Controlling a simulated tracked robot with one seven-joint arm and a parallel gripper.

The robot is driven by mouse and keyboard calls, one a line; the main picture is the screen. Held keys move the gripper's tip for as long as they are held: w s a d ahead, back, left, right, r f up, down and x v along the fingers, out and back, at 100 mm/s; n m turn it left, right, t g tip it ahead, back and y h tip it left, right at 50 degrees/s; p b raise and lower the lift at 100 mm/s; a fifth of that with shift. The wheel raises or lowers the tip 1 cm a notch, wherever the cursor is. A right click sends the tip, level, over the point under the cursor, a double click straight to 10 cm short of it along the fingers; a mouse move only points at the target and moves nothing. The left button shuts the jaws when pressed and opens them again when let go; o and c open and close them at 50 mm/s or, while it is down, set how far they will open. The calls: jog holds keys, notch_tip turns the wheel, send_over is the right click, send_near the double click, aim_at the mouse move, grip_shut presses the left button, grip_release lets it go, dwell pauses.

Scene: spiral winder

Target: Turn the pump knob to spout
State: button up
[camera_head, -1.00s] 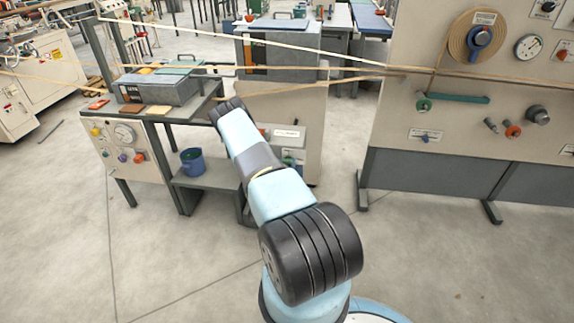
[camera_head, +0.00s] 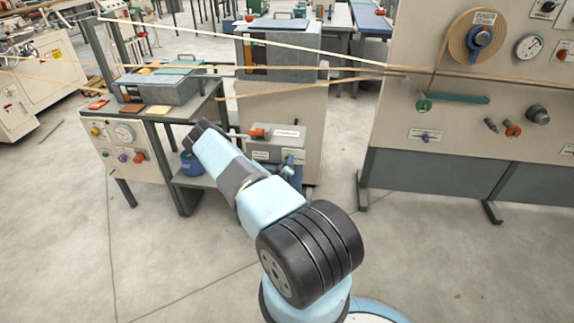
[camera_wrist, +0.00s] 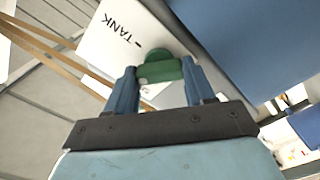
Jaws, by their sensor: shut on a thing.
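The green knob (camera_wrist: 168,40) shows in the wrist view on a pale panel, with a short mark and the word TANK (camera_wrist: 122,30) beside it. My gripper (camera_wrist: 159,70) has its two blue fingers on either side of the knob's green bar and is shut on it. No spout mark can be read. In the head view, my arm reaches up and left in front of the low bench, and the knob and fingertips cannot be made out clearly. The grey pump box (camera_head: 266,152) stands right of the arm, with an orange part (camera_head: 257,132) on its left.
A blue bucket (camera_head: 187,163), partly hidden by my arm, stands on the bench's lower shelf. A large control panel (camera_head: 470,130) stands at right. Tapes (camera_head: 340,79) stretch across the back. The floor in front is clear.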

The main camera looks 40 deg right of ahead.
jog(key=shift+w+a+f+n, duration=0.1)
jog(key=shift+a+f+n, duration=0.05)
jog(key=shift+n, duration=1.7)
jog(key=shift+w+a+f+n, duration=0.1)
jog(key=shift+n, duration=1.75)
jog(key=o, duration=0.8)
jog(key=shift+f, duration=0.1)
jog(key=shift+c, duration=0.2)
jog(key=shift+o, duration=1.4)
jog(key=shift+s+d, duration=0.1)
jog(key=v, duration=1.3)
jog(key=shift+s+a, duration=0.25)
jog(key=shift+s, duration=0.05)
